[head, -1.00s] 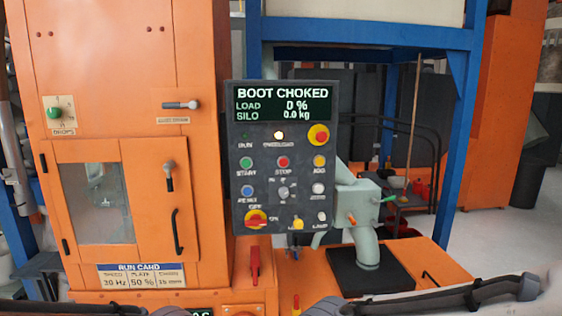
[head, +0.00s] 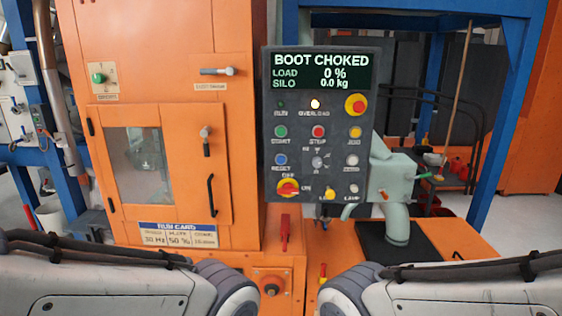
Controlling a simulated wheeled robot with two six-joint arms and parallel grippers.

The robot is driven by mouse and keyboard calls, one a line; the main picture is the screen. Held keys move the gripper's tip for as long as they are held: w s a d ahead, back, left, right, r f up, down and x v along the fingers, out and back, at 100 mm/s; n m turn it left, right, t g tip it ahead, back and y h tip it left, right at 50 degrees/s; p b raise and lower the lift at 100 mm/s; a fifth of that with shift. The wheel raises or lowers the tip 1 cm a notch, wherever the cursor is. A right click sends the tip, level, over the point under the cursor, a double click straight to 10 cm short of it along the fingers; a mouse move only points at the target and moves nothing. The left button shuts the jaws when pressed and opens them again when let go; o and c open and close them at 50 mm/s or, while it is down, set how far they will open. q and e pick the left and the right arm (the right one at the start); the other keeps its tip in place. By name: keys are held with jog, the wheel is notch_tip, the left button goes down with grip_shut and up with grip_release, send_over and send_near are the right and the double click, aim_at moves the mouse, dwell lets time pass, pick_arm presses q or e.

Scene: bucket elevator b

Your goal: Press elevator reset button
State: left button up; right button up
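The dark control panel (head: 345,120) stands upright in the middle of the head view. Its display (head: 321,71) reads BOOT CHOKED, load 0 %, silo 0.0 kg. The blue reset button (head: 280,160) is on the panel's left side, below the green start button (head: 280,131). The overload lamp (head: 315,104) is lit pale yellow. Parts of both my arms show at the bottom left and bottom right, but neither gripper is in the picture. Nothing covers the reset button.
An orange cabinet (head: 165,60) with a windowed door and handles stands left of the panel. A grey-green pipe fitting (head: 396,180) is to the right, above an orange base (head: 465,238). Red levers (head: 285,232) stand below the panel. Blue frame posts (head: 505,120) rise at the right.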

pick_arm(q)
grip_shut()
dwell(1.5)
